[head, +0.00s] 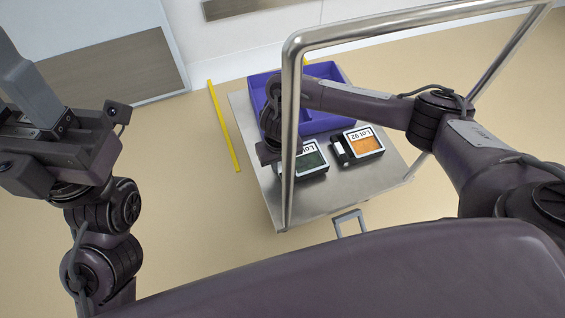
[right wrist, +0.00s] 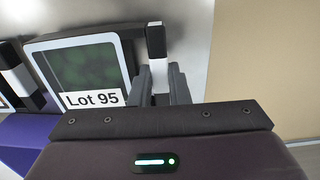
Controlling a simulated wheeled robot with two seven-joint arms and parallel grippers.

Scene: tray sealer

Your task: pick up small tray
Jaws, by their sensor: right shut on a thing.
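A small black tray with green contents and a "Lot 95" label (right wrist: 85,65) lies on the steel table top, shown upside down in the head view (head: 311,160). My right gripper (right wrist: 160,85) is shut on the black and white handle (right wrist: 156,42) at the tray's side. In the head view my right gripper (head: 270,152) is at the tray's left side, partly behind a metal rail. A second small tray, "Lot 92" with orange contents (head: 365,141), lies to its right. My left gripper (head: 22,85) is raised at the left, away from the table; its opening is unclear.
A blue-purple divided bin (head: 325,115) stands at the back of the steel table (head: 375,185). A metal tube frame (head: 292,120) rises in front of the table. A yellow strip (head: 223,125) lies on the floor at left. The floor left of the table is otherwise clear.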

